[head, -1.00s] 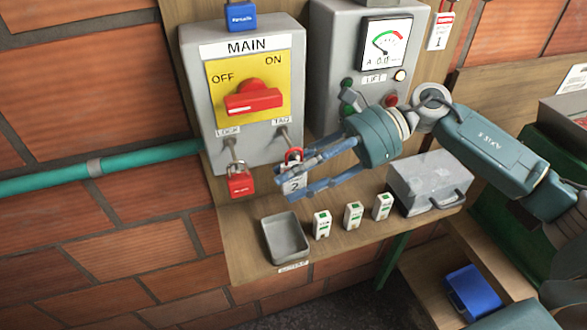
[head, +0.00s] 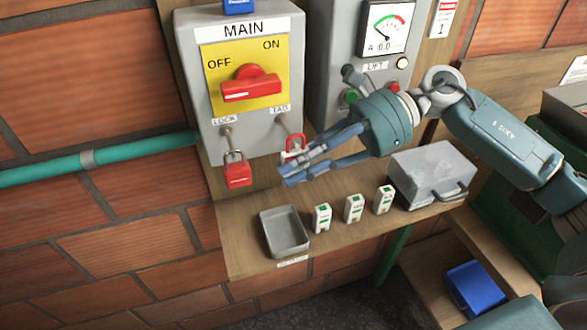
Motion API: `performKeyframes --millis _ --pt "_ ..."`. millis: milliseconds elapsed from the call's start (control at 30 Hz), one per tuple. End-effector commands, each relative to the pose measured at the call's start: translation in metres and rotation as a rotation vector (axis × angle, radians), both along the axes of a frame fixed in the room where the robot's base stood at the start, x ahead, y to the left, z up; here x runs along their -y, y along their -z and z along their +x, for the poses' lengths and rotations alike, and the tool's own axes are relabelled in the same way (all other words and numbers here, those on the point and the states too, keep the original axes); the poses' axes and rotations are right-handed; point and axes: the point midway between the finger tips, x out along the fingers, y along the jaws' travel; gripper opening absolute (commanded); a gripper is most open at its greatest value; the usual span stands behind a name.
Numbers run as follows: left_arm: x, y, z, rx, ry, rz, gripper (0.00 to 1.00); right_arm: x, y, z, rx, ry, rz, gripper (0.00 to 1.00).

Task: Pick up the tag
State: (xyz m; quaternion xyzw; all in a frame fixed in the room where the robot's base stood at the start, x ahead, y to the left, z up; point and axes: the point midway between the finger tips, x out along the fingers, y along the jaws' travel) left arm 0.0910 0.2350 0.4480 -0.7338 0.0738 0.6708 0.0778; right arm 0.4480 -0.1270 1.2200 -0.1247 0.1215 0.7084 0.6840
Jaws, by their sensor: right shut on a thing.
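The tag (head: 293,146) shows as a red-edged loop and white piece at the lower end of the hook marked TAG (head: 282,118), on the grey MAIN switch box. My right gripper (head: 289,166) reaches in from the right and is shut on the tag. Its blue fingers hide most of the tag's lower part. I cannot tell whether the tag is still on the hook. My left gripper is not in view.
A red padlock (head: 236,172) hangs on the LOCK hook to the left. Below, a shelf (head: 240,245) holds a grey tray (head: 284,233), several small white-green blocks (head: 354,208) and a grey metal case (head: 432,174). A blue bin (head: 473,288) is lower right.

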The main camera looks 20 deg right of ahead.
Motion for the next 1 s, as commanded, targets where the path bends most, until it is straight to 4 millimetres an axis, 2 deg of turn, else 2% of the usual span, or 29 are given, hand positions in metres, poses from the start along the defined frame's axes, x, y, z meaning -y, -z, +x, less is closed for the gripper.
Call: performKeyframes --millis 33,167,300,433,667,800,1000 --pt "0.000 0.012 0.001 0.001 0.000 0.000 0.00 0.001 0.008 -0.011 0.000 0.000 -0.005 0.00" --pt "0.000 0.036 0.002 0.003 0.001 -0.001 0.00 0.003 0.013 -0.046 -0.002 0.000 -0.010 0.00" --pt "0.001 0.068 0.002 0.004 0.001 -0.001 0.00 0.004 0.017 -0.090 -0.005 0.001 -0.014 0.00" --pt "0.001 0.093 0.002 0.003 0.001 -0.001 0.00 0.004 0.014 -0.114 -0.004 0.003 -0.013 0.00" --pt "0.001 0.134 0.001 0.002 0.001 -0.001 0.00 0.005 0.011 -0.141 0.002 0.005 -0.010 0.00" --pt "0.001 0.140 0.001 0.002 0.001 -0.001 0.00 0.005 0.004 -0.154 0.007 0.001 -0.005 0.00" --pt "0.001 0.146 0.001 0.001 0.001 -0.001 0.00 0.006 0.001 -0.163 0.002 0.002 -0.002 0.00"
